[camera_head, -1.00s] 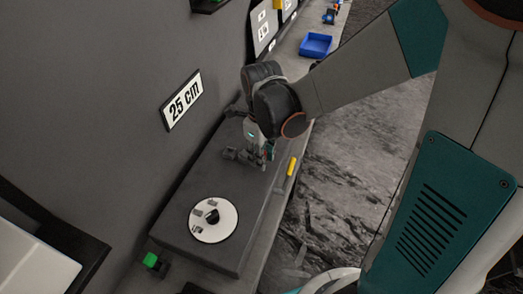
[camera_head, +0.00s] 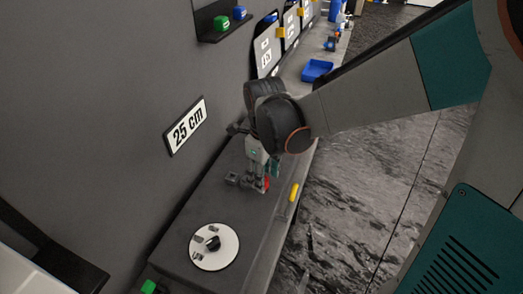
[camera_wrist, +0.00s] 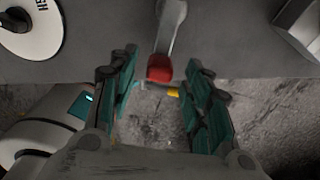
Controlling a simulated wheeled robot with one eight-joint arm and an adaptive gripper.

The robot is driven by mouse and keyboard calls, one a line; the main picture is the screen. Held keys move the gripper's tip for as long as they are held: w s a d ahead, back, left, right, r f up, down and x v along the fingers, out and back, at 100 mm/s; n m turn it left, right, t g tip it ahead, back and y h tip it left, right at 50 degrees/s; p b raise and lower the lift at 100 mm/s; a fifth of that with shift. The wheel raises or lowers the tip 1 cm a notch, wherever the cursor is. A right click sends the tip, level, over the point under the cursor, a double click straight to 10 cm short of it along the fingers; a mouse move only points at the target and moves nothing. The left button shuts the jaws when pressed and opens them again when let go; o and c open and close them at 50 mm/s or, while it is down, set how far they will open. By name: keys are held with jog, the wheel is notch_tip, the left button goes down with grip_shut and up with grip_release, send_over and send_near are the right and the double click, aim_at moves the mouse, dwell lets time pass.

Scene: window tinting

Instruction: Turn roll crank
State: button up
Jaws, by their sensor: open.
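A grey crank arm with a red knob (camera_wrist: 160,68) points toward me in the wrist view. The red knob (camera_head: 267,183) also shows in the head view, low beside my fingers near the front edge of the dark bench unit (camera_head: 205,205). My gripper (camera_wrist: 157,80) is open and points down at the crank. Its two fingers lie on either side of the red knob in the wrist view, with gaps on both sides. Whether they are level with the knob in depth I cannot tell. In the head view my gripper (camera_head: 261,177) partly hides the crank's arm.
A white dial with a black knob (camera_head: 214,246) sits on the unit's near end. A yellow piece (camera_head: 293,192) lies along the front edge. A blue bin (camera_head: 316,70) stands farther along. Open floor lies right.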

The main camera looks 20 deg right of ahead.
notch_tip(320, 180, up, 9)
jog(key=shift+s, duration=0.15)
dwell(0.7)
jog(key=shift+r, duration=0.1)
